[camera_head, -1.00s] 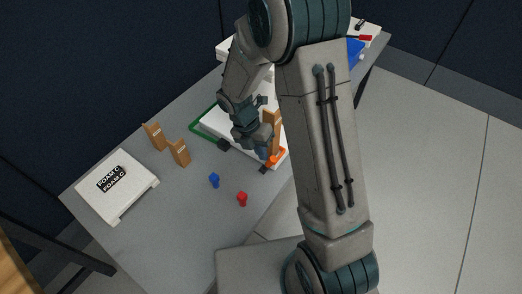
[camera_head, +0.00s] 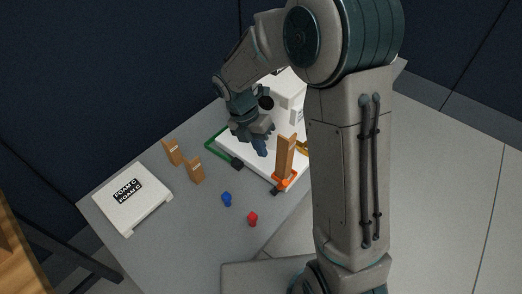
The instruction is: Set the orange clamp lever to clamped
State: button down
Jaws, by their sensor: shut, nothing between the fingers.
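The orange clamp lever (camera_head: 285,181) shows as a small orange piece at the foot of an upright wooden block (camera_head: 286,155), at the near edge of the white board (camera_head: 252,168). Its exact setting is too small to tell. My gripper (camera_head: 261,149) is shut and empty. It points down over the white board, to the left of the wooden block and apart from the orange lever. My arm hides the right part of the board.
A white foam box (camera_head: 133,205) sits at the table's left end. Two wooden blocks (camera_head: 195,170) stand beside the board. A blue peg (camera_head: 227,199) and a red peg (camera_head: 252,218) are on the grey table. A white housing (camera_head: 285,88) rises behind my gripper.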

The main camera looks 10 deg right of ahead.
jog(key=s+d+r+m+t+y, duration=0.1)
jog(key=s+d+r+m, duration=0.3)
jog(key=m, duration=1)
jog(key=s+d+r+m+t+y, duration=0.2)
jog(key=s+d+r+m, duration=0.3)
jog(key=m, duration=1)
jog(key=s+r+t, duration=0.1)
jog(key=s+r, duration=0.2)
jog(key=s, duration=0.2)
jog(key=shift+s+d+t, duration=0.15)
jog(key=shift+d+t, duration=0.1)
jog(key=shift+t, duration=0.05)
jog(key=shift+a, duration=0.1)
